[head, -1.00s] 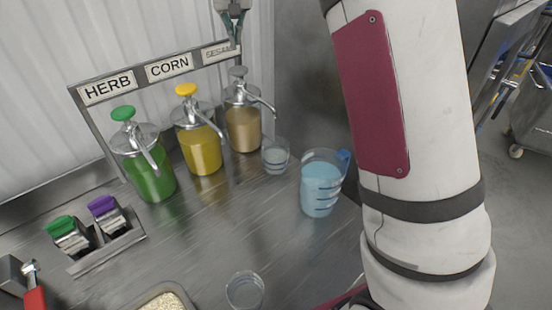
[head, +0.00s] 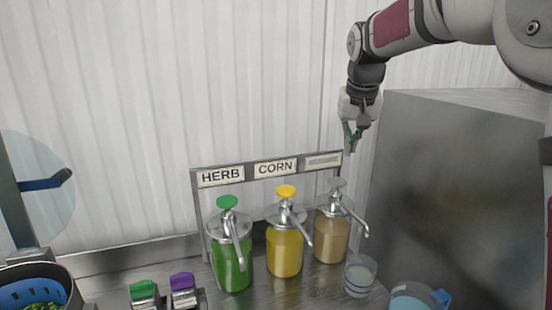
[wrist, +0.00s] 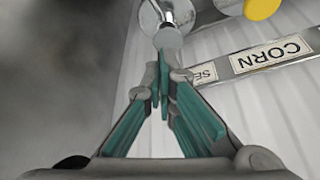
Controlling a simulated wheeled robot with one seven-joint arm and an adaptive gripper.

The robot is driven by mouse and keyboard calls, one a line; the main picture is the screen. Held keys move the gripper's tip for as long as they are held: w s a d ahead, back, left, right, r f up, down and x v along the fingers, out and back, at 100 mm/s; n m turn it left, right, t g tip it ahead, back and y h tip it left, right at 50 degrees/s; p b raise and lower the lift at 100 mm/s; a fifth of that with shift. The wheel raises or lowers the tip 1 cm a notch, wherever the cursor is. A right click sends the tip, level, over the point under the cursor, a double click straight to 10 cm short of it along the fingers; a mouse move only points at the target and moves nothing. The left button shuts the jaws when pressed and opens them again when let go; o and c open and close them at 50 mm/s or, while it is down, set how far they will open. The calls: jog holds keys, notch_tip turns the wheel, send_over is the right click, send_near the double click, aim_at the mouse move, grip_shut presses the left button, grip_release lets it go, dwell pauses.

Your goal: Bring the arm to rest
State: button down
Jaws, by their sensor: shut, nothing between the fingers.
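My gripper (head: 350,148) is shut and empty. It points down in the air near the right end of the sign rack, above the tan pump bottle (head: 332,237) with the grey top. In the wrist view its green-padded fingers (wrist: 164,82) meet at the tips, with the metal pump top (wrist: 168,14) of a bottle beyond them. My arm reaches in from the upper right of the head view. I cannot tell the exact gap between the fingers and the rack.
The sign rack (head: 197,208) stands behind green (head: 231,265), yellow (head: 285,250) and tan bottles. A clear cup (head: 359,277) and a blue pitcher (head: 408,297) are at front right. A grey metal box (head: 455,190) stands right of the rack. A blue container (head: 35,290) is at lower left.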

jog(key=s+r+n, duration=0.1)
jog(key=s+r, duration=0.1)
jog(key=s, duration=1.7)
jog(key=s+f, duration=0.4)
jog(key=s, duration=0.4)
jog(key=s+f+n, duration=0.1)
jog(key=s+f, duration=0.3)
jog(key=s, duration=0.5)
jog(key=shift+s+f+t+y, duration=0.25)
jog(key=shift+f+t+y, duration=0.05)
jog(key=shift+f+t, duration=0.1)
